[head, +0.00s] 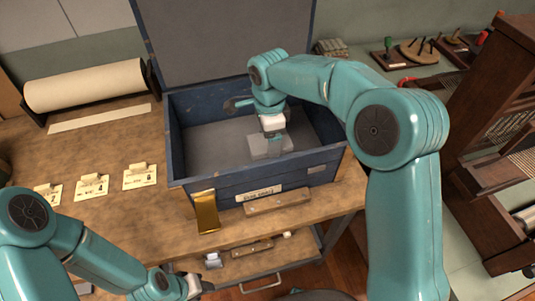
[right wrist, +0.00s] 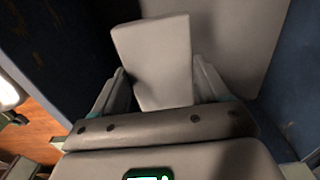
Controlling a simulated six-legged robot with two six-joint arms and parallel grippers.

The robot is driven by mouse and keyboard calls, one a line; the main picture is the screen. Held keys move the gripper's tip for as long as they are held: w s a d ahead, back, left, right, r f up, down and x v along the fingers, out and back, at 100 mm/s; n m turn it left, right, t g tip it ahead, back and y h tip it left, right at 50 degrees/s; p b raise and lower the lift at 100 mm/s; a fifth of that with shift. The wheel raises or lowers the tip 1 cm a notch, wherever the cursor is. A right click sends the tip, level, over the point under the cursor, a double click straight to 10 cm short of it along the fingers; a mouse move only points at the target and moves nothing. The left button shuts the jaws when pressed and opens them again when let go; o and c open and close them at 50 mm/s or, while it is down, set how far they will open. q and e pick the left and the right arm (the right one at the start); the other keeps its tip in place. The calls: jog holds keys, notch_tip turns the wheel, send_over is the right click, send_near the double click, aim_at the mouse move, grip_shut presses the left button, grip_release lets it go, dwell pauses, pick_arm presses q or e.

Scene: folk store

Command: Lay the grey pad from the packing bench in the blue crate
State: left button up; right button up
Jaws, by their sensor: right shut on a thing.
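The blue crate (head: 182,160) stands on the packing bench (head: 105,210) with its lid (head: 225,40) raised at the back. My right gripper (head: 272,136) reaches down inside the crate and is shut on the grey pad (head: 262,148). In the right wrist view the pad (right wrist: 155,60) sticks out between the two fingers (right wrist: 160,95). The pad is inside the crate walls, over the grey crate floor; I cannot tell whether it touches the floor. My left gripper (head: 192,285) is low at the front of the bench, away from the crate; its fingers are too small to read.
A paper roll (head: 85,86) lies at the back left of the bench. Several small cards (head: 140,176) stand left of the crate. A gold strip (head: 205,211) hangs at the crate's front corner. Below is an open drawer (head: 265,265). A dark wooden rack (head: 500,130) stands at right.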

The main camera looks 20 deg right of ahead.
notch_tip(320, 180, down, 8)
jog(key=shift+a+r, duration=0.1)
jog(key=shift+r, duration=0.05)
dwell(0.3)
jog(key=shift+f, duration=0.2)
jog(key=o, duration=1)
jog(key=shift+r+p, duration=0.3)
jog(key=shift+r, duration=0.1)
notch_tip(320, 180, up, 12)
jog(key=shift+f, duration=0.15)
